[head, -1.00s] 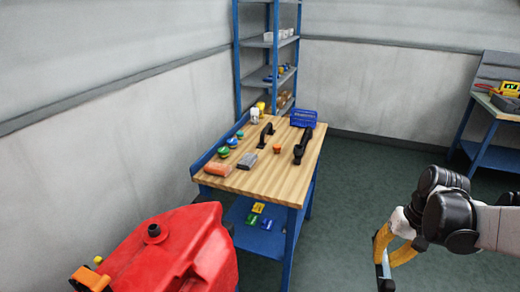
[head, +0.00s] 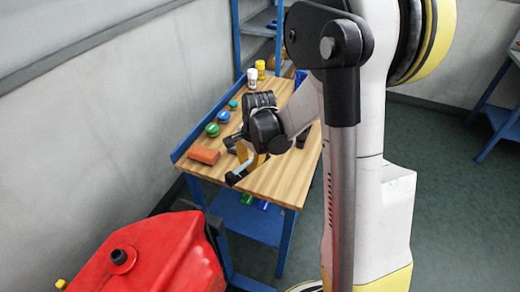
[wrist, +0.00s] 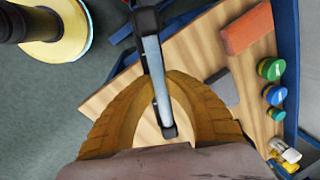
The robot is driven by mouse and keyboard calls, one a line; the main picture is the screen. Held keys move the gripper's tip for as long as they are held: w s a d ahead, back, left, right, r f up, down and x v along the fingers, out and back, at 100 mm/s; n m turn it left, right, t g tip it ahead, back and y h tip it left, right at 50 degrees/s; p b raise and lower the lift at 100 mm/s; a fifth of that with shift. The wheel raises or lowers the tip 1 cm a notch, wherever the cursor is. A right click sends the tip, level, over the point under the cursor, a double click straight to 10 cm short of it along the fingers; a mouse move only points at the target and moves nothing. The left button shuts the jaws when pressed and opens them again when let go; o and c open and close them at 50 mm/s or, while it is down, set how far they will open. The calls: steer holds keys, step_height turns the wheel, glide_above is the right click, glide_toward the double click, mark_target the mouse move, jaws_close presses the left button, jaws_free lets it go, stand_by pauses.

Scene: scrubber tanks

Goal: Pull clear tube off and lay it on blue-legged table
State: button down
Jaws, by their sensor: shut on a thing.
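The clear tube (wrist: 153,68) with black ends runs between the yellow fingers of my gripper (wrist: 161,82) in the wrist view. My gripper is shut on it. In the head view my gripper (head: 246,166) is over the front part of the blue-legged table (head: 272,186), and only a bit of the tube with a dark end shows below the fingers. In the wrist view the tube's far end reaches past the wooden edge. I cannot tell whether the tube touches the tabletop.
An orange block (head: 204,155), green and blue caps (head: 223,117) and white and yellow bottles (head: 252,78) line the table's left side. A grey block (wrist: 222,88) lies close to my gripper. The red tank (head: 150,262) stands at front left. The front right tabletop is bare.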

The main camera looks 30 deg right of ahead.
mark_target(267, 159)
steer(key=d+m+p, duration=0.1)
steer(key=d+m, duration=0.1)
steer(key=m, duration=0.2)
steer(key=d+m+h+p, duration=0.1)
steer(key=d+m, duration=0.1)
steer(key=m, duration=0.2)
steer(key=d+f+m+h, duration=0.1)
steer(key=d+m, duration=0.1)
steer(key=m, duration=0.2)
steer(key=shift+w+d+f+g+p, duration=0.1)
steer(key=shift+w+d+g+p, duration=0.2)
steer(key=shift+d+p, duration=0.1)
steer(key=shift+d+f+m, duration=0.25)
steer(key=shift+d+m, duration=0.05)
steer(key=shift+m, duration=0.4)
steer(key=shift+f+b, duration=1.75)
steer(key=shift+f, duration=1.1)
steer(key=shift+f+b, duration=0.75)
steer(key=shift+b, duration=0.05)
steer(key=shift+r, duration=0.1)
steer(key=c, duration=1)
jaws_free()
